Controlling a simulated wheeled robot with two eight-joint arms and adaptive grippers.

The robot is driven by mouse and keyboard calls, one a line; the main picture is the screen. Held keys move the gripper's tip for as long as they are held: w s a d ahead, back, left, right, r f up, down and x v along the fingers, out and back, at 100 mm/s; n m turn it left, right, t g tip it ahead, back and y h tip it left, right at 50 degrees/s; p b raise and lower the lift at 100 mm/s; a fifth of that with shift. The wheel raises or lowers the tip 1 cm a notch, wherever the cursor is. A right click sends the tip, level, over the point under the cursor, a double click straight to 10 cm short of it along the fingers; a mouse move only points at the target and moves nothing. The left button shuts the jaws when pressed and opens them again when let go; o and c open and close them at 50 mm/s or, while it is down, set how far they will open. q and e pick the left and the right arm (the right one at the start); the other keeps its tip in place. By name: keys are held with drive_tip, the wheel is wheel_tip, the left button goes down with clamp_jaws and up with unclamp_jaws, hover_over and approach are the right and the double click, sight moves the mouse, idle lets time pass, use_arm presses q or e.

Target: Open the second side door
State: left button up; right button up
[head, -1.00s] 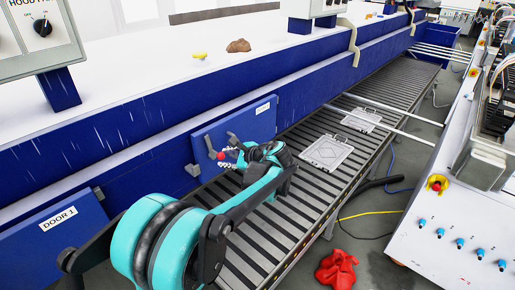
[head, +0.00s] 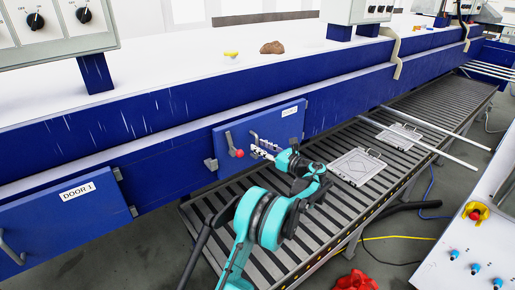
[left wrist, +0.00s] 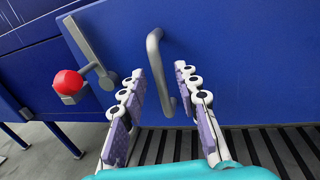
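The second side door (head: 220,163) is a blue panel, closed, with a small white label at its upper right. It carries a grey bar handle (head: 254,137) and, left of that, a grey latch lever (head: 229,140) with a red knob (head: 239,154). My left gripper (head: 262,150) is open in front of the door, just right of the red knob. In the left wrist view, the bar handle (left wrist: 158,72) stands ahead, its lower part between the two spread fingers. I cannot tell whether they touch it. The red knob (left wrist: 68,83) is left of the fingers. My right gripper is out of view.
A roller conveyor (head: 335,195) with flat frames (head: 357,166) runs below the door. Door 1 (head: 60,215) is closed at the left. A white control cabinet (head: 455,245) stands at the right. A red cloth (head: 355,282) and cables lie on the floor.

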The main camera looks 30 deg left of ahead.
use_arm(q)
drive_tip(key=shift+w+a, duration=0.2)
drive_tip(key=shift+a, duration=0.9)
clamp_jaws()
